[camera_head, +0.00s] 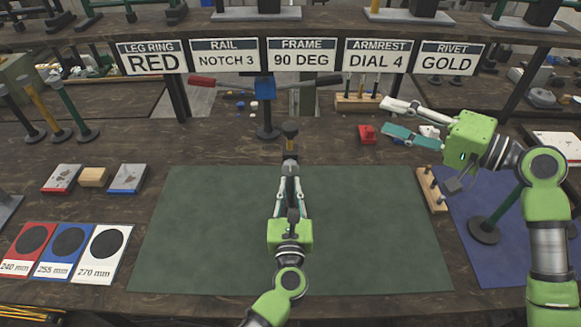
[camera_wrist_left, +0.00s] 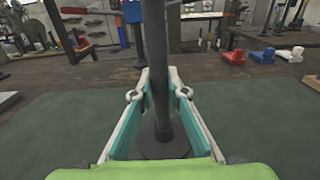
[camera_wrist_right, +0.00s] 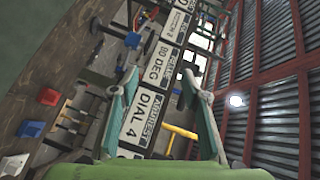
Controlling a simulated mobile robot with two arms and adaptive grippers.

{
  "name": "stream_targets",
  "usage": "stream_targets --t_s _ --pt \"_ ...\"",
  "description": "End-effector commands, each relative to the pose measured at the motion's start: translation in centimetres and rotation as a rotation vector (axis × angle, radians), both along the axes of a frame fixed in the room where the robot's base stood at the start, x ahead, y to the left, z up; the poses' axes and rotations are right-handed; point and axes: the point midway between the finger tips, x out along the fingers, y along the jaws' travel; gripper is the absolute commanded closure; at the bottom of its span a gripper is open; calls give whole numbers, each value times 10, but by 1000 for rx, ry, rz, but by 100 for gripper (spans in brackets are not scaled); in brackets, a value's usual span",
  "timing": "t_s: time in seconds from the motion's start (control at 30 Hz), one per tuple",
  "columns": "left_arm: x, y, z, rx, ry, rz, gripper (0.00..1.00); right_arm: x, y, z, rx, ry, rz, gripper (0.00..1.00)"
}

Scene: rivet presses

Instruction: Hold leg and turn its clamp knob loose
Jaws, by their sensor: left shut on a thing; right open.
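The leg is a dark upright post (camera_wrist_left: 155,60) on a round dark base (camera_wrist_left: 163,146), standing on the green mat (camera_head: 370,230). In the head view its upper end (camera_head: 290,131) shows above a grey collar (camera_head: 290,168). My left gripper (camera_head: 290,188) is shut around the post, with one finger on each side in the left wrist view (camera_wrist_left: 158,94). I cannot make out the clamp knob clearly. My right gripper (camera_head: 386,118) is open and empty, raised to the right of the leg and apart from it; its spread fingers show in the right wrist view (camera_wrist_right: 160,85).
Several legs (camera_head: 50,112) stand at the left. Coloured cards (camera_head: 65,252) lie at front left. A green post (camera_head: 486,230) stands on the blue mat at right, near a wooden peg block (camera_head: 431,190). A blue-headed stand (camera_head: 265,88) is behind the leg. Signs hang across the back.

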Motion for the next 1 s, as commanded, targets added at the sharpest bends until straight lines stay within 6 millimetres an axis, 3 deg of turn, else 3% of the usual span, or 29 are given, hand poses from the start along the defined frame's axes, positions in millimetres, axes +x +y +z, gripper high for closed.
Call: stream_targets --t_s 0.03,0.13,0.2,0.37,1.0 --pt "0 0 1 -1 -2 0 100 -14 25 -21 0 52 59 58" --pt "0 0 1 -1 -2 0 100 -41 63 -51 -1 133 156 58" --pt "0 0 1 -1 -2 0 100 -56 81 -66 0 174 204 58" --pt "0 0 1 -1 -2 0 100 -74 103 -81 2 218 259 58" --pt "0 0 2 0 -3 0 100 -34 197 -106 3 221 261 58"
